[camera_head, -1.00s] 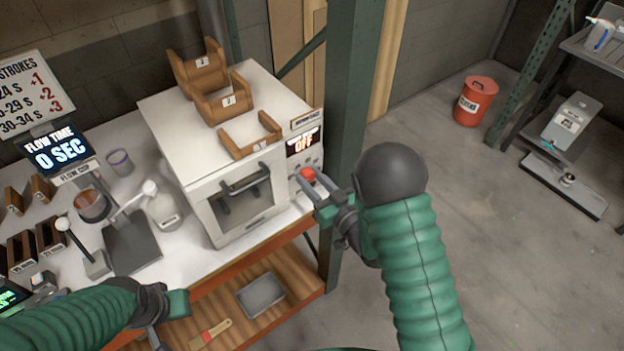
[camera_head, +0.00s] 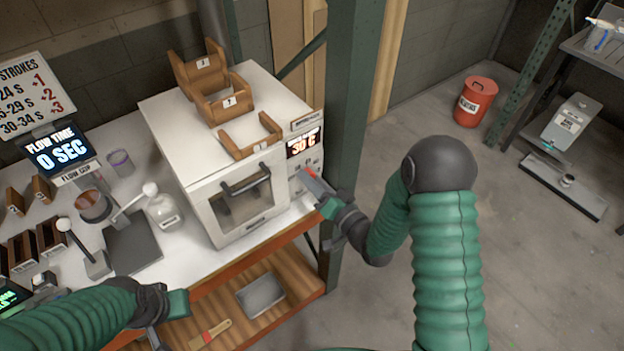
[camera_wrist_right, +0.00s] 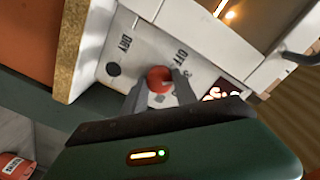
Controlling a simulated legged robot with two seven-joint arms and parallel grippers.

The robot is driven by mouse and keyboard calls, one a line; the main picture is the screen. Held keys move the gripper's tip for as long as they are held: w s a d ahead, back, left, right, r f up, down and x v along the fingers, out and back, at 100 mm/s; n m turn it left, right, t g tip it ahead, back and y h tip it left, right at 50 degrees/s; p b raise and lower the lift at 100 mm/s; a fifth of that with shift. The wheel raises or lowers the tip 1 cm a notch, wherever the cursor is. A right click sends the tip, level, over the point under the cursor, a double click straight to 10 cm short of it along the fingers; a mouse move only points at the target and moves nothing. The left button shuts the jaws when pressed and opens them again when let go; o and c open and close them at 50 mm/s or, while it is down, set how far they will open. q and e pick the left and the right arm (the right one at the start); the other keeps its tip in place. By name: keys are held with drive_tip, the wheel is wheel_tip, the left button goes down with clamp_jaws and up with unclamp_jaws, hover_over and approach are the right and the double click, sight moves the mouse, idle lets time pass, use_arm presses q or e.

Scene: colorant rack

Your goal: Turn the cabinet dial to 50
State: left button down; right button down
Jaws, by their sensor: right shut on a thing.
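The white cabinet (camera_head: 236,207) stands on the bench, with its display (camera_head: 304,142) reading about 30 C. The red dial (camera_wrist_right: 160,79) is on the cabinet's control panel (camera_wrist_right: 190,55), which bears the words OFF and DRY. My right gripper (camera_head: 311,181) reaches the panel from the right, and in the right wrist view its fingers (camera_wrist_right: 158,92) are shut on the dial. In the head view the fingers hide most of the dial. My left gripper (camera_head: 168,318) is at the lower left, away from the cabinet; its fingertips are not clear.
Wooden racks (camera_head: 222,98) stand on the cabinet's top. A green post (camera_head: 352,110) rises just right of the cabinet, close to my right arm. A bottle (camera_head: 165,211) and a flow cup display (camera_head: 60,150) are to the left. A red bin (camera_head: 476,101) stands on the floor.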

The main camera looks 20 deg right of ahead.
drive_tip(key=m, duration=0.2)
drive_tip(key=m+p, duration=0.1)
drive_tip(key=m, duration=0.1)
drive_tip(key=shift+d+m, duration=0.2)
drive_tip(key=shift+m, duration=0.1)
drive_tip(key=m+p, duration=0.2)
drive_tip(key=m, duration=0.3)
drive_tip(key=m+p, duration=0.1)
drive_tip(key=m, duration=0.3)
drive_tip(key=shift+f+m+p, duration=0.15)
drive_tip(key=shift+m+p, duration=0.25)
drive_tip(key=shift+f+m+y+p, duration=0.15)
drive_tip(key=shift+m+y+p, duration=0.15)
drive_tip(key=shift+m, duration=1.6)
drive_tip(key=shift+s+f, duration=0.1)
drive_tip(key=c, duration=1.2)
unclamp_jaws()
drive_tip(key=shift+o, duration=1.2)
